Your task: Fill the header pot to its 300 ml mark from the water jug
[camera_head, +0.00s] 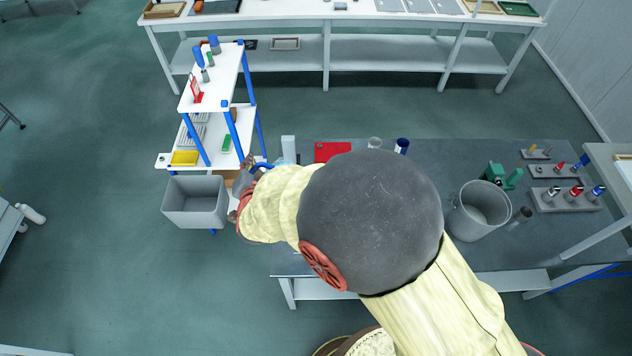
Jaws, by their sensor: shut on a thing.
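My gripper (246,181) is at the left end of the grey bench, partly hidden by my own forearm. It is shut on what looks like the blue handle of the water jug (288,148), a pale, tall vessel just right of it. My arm hides the jug's lower part, and its water level does not show. A large grey open cylinder (480,210) stands upright on the right of the bench. It may be the header pot, but I cannot tell for sure. No 300 ml mark is readable.
A grey open bin (195,201) is below and left of my gripper. A white shelf with blue legs (213,85) stands behind it. A red panel (332,151) lies on the bench's back edge. Small fittings in holders (567,199) and a green device (496,174) are at the right.

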